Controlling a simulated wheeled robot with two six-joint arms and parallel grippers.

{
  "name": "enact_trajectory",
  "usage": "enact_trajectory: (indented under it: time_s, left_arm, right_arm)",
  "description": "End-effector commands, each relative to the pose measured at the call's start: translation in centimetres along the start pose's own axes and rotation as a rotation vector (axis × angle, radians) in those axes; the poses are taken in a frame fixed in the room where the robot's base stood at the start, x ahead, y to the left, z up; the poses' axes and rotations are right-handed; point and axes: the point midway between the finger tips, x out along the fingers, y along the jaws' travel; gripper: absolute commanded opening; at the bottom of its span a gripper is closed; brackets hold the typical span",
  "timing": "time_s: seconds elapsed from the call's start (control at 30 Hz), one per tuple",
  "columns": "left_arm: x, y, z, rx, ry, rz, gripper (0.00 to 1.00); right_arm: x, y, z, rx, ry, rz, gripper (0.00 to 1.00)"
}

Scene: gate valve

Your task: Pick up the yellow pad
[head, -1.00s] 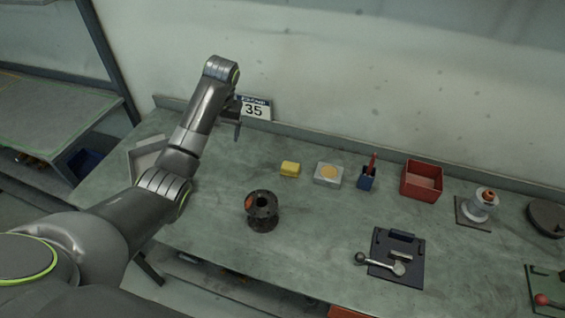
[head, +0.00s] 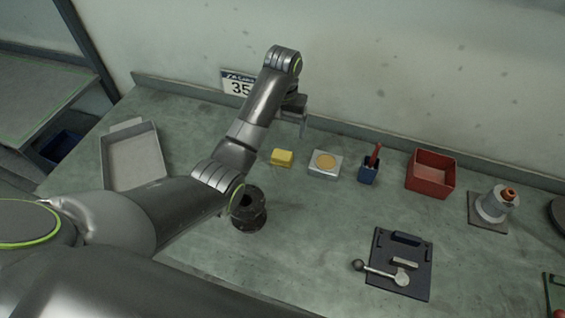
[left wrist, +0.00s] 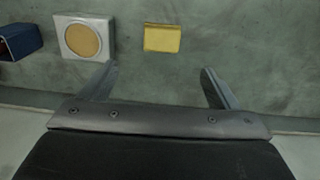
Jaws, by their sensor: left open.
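The yellow pad (head: 282,157) lies flat on the grey-green bench, left of a white block with a round tan top (head: 325,163). In the left wrist view the yellow pad (left wrist: 162,38) lies beyond the fingertips and between their lines, with nothing touching it. My left gripper (head: 303,122) is above the back of the bench, behind and a little right of the pad in the head view. Its two fingers (left wrist: 156,68) are spread apart and empty in the left wrist view. My right gripper is not in view.
A dark flanged part (head: 249,212) stands partly behind my left arm. A blue holder (head: 369,173), a red box (head: 431,174) and a black plate with a lever (head: 402,265) are to the right. A grey tray (head: 133,160) is at left. The wall is close behind.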

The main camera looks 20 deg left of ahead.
Motion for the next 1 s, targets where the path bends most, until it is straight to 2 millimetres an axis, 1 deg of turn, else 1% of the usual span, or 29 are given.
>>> enact_trajectory:
  time_s: [0.03, 0.07, 0.13, 0.23, 0.37, 0.47, 0.6, 0.73, 0.8, 0.9, 1.0]
  left_arm:
    - [1.6, 0.0, 0.2, -0.001, -0.009, -0.001, 0.84]
    - [2.2, 0.0, 0.2, -0.002, -0.008, -0.001, 0.84]
    - [3.2, -0.1, 0.2, -0.001, -0.010, -0.001, 0.84]
    - [5.0, 0.0, 0.2, 0.000, -0.008, 0.000, 0.84]
    - [6.4, 0.0, 0.2, 0.000, -0.006, 0.000, 0.84]
    - [6.9, 0.0, 0.1, 0.000, -0.005, -0.001, 0.84]
    - [7.9, -0.1, 0.3, -0.001, -0.007, -0.001, 0.84]
    - [9.6, -0.1, 0.4, -0.001, -0.008, -0.001, 0.84]
    - [10.6, -0.1, 0.3, -0.001, -0.007, -0.001, 0.84]
    - [11.5, -0.1, 0.3, -0.001, -0.005, -0.001, 0.84]
    - [11.9, -0.1, 0.3, 0.000, -0.005, -0.001, 0.84]
  right_arm:
    - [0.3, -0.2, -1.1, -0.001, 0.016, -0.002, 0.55]
    - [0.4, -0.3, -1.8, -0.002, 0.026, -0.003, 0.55]
    - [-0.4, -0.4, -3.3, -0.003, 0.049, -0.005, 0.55]
    - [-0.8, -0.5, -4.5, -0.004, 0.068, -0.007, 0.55]
    - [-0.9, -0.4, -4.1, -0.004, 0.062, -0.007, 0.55]
    - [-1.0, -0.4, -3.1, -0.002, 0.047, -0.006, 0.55]
    - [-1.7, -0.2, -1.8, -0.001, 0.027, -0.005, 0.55]
    - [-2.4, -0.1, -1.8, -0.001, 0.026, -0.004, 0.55]
    - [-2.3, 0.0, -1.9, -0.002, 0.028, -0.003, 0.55]
    - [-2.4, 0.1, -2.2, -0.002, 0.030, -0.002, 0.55]
    - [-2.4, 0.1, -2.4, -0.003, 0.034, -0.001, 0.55]
